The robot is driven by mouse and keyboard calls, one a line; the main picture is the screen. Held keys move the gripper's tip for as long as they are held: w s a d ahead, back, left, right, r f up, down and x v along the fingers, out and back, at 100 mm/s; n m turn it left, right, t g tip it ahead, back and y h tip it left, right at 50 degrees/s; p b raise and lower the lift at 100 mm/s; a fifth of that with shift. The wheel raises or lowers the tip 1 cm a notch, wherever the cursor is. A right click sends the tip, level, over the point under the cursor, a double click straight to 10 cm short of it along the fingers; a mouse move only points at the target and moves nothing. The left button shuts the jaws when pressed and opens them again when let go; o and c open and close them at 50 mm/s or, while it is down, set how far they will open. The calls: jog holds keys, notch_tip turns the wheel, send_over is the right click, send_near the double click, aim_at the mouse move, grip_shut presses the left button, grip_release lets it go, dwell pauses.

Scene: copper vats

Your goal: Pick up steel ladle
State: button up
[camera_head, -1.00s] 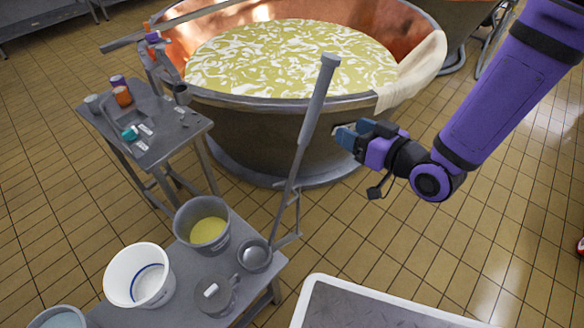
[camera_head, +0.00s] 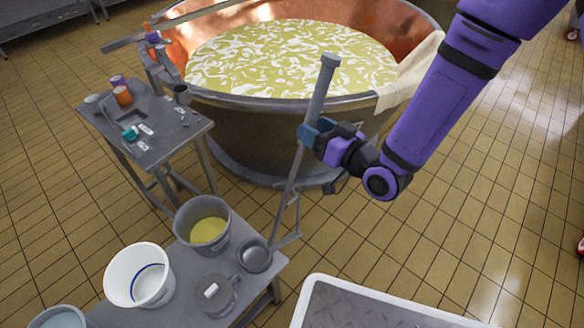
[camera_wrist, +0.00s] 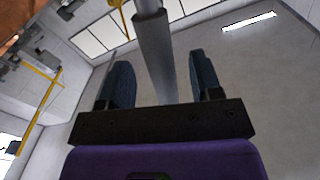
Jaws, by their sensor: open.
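The steel ladle (camera_head: 317,96) stands upright and slightly tilted in the head view, its long grey handle rising in front of the copper vat. A round grey bowl (camera_head: 255,254) at the handle's lower end rests at the corner of the low bench. My gripper (camera_head: 312,133) is at the handle's upper part, with its jaws on either side of it. In the wrist view the handle (camera_wrist: 156,55) passes between the two open fingers (camera_wrist: 162,80), with gaps visible on both sides.
The copper vat (camera_head: 275,135) stands just behind. The low bench (camera_head: 187,262) holds a grey bucket (camera_head: 203,226), a white bucket (camera_head: 138,275) and a lidded pot (camera_head: 216,295). A small side table (camera_head: 175,130) stands left. A white-rimmed tray (camera_head: 312,290) is at the front.

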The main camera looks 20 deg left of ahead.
jog(key=x, duration=0.4)
jog(key=shift+r, duration=0.1)
grip_shut()
notch_tip(320, 180, up, 17)
dwell(1.5)
